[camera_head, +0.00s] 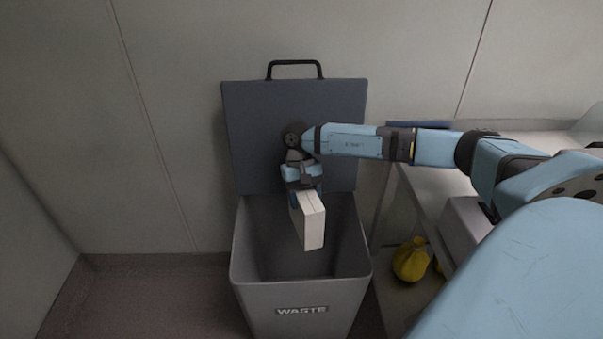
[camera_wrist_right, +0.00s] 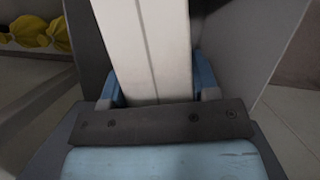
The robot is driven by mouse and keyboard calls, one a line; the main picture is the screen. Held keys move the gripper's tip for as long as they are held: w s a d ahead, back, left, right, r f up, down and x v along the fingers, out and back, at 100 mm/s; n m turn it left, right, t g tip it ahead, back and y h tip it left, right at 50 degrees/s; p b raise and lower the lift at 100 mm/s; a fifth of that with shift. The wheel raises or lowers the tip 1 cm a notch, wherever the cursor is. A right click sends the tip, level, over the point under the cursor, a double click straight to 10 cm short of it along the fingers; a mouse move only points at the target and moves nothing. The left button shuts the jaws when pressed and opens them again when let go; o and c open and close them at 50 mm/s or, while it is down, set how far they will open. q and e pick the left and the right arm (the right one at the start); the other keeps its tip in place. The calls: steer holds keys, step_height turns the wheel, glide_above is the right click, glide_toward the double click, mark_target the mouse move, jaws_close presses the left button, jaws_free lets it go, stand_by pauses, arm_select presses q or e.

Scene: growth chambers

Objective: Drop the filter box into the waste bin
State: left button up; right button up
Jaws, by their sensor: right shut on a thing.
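The filter box (camera_head: 312,222) is a white, flat carton. My right gripper (camera_head: 305,193) is shut on its upper end, and the box hangs down tilted over the open mouth of the waste bin. In the right wrist view the box (camera_wrist_right: 150,50) stands between the two blue fingers of the right gripper (camera_wrist_right: 158,85). The waste bin (camera_head: 303,309) is grey with a "WASTE" label on its front. Its lid (camera_head: 250,130) stands raised against the wall behind. The bin's inside is dark and looks empty where it shows. My left gripper is not in view.
A pale bench (camera_head: 440,185) stands to the right of the bin, with a yellow bag (camera_head: 410,260) on a lower shelf. My right arm reaches across above the bench. The floor (camera_head: 150,300) left of the bin is clear, and a plain wall is behind.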

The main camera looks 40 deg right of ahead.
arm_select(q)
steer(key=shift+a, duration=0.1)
arm_select(e)
steer(key=o, duration=1.4)
steer(key=p+v, duration=0.1)
steer(key=v, duration=0.5)
steer(key=shift+w+r+p, duration=0.15)
steer(key=shift+r+p, duration=0.15)
steer(key=shift+p, duration=0.1)
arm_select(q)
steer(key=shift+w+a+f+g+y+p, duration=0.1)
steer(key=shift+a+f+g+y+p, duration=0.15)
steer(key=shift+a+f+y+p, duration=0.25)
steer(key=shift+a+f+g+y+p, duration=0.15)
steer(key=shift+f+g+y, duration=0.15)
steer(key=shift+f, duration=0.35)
arm_select(e)
steer(key=v, duration=0.7)
steer(key=shift+d, duration=0.1)
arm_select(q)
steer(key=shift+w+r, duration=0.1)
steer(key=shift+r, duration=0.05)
